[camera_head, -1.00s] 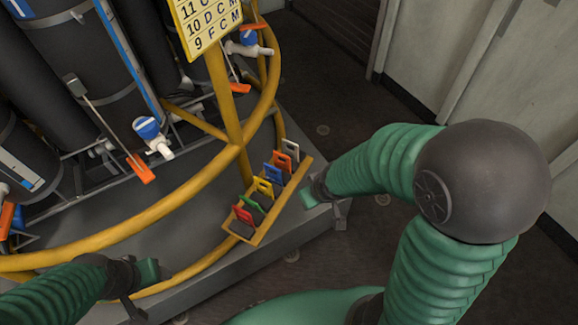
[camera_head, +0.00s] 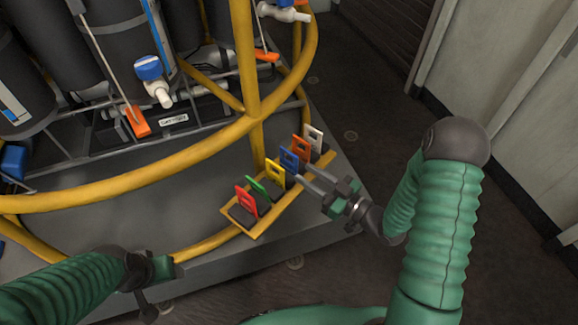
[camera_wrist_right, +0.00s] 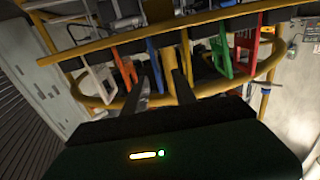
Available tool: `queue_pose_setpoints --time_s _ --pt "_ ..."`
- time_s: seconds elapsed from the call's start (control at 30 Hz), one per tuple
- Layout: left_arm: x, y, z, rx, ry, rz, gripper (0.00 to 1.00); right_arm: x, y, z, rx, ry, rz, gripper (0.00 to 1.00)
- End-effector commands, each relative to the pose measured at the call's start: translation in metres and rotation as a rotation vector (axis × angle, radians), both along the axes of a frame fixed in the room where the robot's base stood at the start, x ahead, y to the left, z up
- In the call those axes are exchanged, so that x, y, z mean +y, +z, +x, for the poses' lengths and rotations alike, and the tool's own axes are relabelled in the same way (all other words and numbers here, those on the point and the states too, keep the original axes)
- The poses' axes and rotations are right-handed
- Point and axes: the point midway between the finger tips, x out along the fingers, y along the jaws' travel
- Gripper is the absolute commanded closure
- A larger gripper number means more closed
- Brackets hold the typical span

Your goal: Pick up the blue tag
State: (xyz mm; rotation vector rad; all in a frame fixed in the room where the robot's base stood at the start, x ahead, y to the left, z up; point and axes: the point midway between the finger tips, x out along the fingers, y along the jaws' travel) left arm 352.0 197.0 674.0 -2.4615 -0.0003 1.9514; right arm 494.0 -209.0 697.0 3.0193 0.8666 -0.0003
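The blue tag (camera_head: 288,160) stands upright in the yellow-edged rack, between the yellow tag (camera_head: 275,171) and the orange tag (camera_head: 301,148). My right gripper (camera_head: 305,175) is open, with its two fingers pointing at the blue tag from the right. In the right wrist view, the blue tag (camera_wrist_right: 154,62) appears between the fingers of my right gripper (camera_wrist_right: 161,82), just beyond their tips; I cannot tell whether they touch it. My left gripper (camera_head: 157,285) is open and empty, low at the left, away from the rack.
The rack (camera_head: 258,229) also holds a red tag (camera_head: 246,202), a green tag (camera_head: 257,186) and a white tag (camera_head: 313,138). A yellow rail (camera_head: 150,180) curves close behind it, with a yellow post (camera_head: 245,60).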

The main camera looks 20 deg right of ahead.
Motion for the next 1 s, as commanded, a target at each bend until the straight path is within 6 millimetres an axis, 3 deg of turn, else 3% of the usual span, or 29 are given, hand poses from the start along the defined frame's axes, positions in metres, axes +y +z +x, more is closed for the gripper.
queue_pose_setpoints --time_s 0.5,0.73,1.0 --pt "0.0 -0.024 0.0 0.001 0.0 0.0 0.39 0.034 -0.01 0.067 -0.002 0.0 0.001 0.67" --pt "0.0 -0.023 0.0 0.0 0.0 0.0 0.39 0.036 -0.009 0.069 0.001 -0.001 0.001 0.67" --pt "0.0 -0.023 0.0 0.0 0.0 0.0 0.39 0.035 -0.009 0.069 0.001 -0.001 0.001 1.0"
